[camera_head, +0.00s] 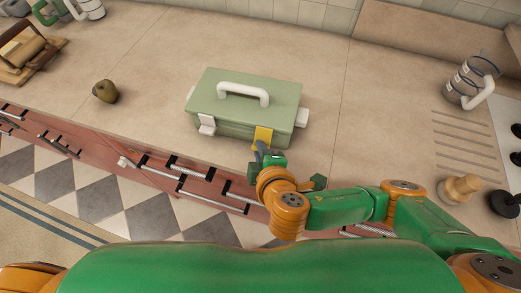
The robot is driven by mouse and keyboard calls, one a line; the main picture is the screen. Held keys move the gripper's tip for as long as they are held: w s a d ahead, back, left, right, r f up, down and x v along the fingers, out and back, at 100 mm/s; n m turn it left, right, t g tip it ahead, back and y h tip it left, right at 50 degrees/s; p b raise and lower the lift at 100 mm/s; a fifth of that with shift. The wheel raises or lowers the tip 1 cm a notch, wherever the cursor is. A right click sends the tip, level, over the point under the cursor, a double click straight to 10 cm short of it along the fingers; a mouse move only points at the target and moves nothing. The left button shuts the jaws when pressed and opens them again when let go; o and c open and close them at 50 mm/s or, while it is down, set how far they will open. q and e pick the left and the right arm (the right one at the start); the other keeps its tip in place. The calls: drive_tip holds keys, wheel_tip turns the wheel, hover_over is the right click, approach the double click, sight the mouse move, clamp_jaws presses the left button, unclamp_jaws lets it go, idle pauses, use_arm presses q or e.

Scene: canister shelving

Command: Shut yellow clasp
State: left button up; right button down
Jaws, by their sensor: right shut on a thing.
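A pale green box (225,97) with a white handle (243,93) on its lid stands on the counter in the middle of the head view, its lid down. A yellow clasp (263,136) is on its front right side. A white clasp (207,124) is at its front left and another white clasp (302,117) is at its right end. My right gripper (262,147) is at the yellow clasp, shut on it; its fingers partly hide the clasp's lower end. Whether the clasp lies flat is hard to tell. My left gripper is not in view.
A small olive-brown fruit-like object (106,91) lies left on the counter (150,60). Counter around the box is clear.

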drive_tip(key=f+t+b, duration=0.1)
drive_tip(key=b, duration=0.1)
drive_tip(key=f+n+t+b, duration=0.1)
drive_tip(key=t+b, duration=0.1)
drive_tip(key=w+f+t+b, duration=0.1)
drive_tip(key=t+b, duration=0.1)
drive_tip(key=shift+d+f+n+b, duration=0.2)
drive_tip(key=shift+n+b, duration=0.1)
drive_tip(key=shift+b, duration=0.1)
drive_tip(key=shift+w+f+t+b, duration=0.1)
drive_tip(key=shift+w+t+b, duration=0.1)
drive_tip(key=shift+t+b, duration=0.45)
drive_tip(key=shift+w+n+t+b, duration=0.2)
drive_tip(key=shift+n+t+b, duration=0.2)
drive_tip(key=shift+t+b, duration=0.25)
drive_tip(key=c, duration=0.8)
unclamp_jaws()
drive_tip(key=shift+w, duration=0.1)
drive_tip(key=shift+c, duration=0.2)
